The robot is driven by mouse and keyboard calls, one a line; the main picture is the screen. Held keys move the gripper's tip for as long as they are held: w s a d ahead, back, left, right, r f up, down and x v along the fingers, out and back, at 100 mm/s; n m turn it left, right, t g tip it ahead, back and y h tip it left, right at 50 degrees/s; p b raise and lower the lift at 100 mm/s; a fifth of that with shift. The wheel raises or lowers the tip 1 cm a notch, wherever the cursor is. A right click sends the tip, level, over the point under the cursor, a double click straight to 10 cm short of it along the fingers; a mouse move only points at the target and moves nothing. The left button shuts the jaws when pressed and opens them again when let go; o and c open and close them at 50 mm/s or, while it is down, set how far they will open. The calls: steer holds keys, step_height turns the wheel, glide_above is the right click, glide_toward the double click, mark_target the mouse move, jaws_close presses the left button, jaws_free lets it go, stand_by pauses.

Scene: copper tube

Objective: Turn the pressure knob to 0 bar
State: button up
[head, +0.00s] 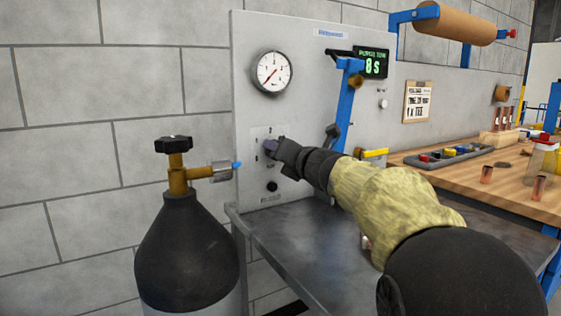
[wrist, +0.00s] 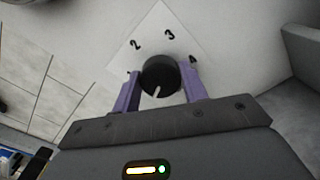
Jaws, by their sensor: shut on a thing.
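The pressure knob (wrist: 160,78) is a round black knob with a white pointer line, on a pale square dial plate (wrist: 150,38). In the wrist view the plate shows the marks 2, 3 and 4, with another mark partly hidden at the left. In the head view my gripper (head: 272,148) reaches the grey panel and hides most of the knob.
A round gauge (head: 272,72) sits above on the panel (head: 310,100); its needle points to the lower left. A gas cylinder (head: 187,240) stands at the left. A metal shelf (head: 300,245) lies below.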

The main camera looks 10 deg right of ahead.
steer(key=shift+f+n+b, duration=0.15)
steer(key=shift+n+b, duration=0.2)
steer(key=shift+n, duration=0.25)
steer(key=o, duration=1)
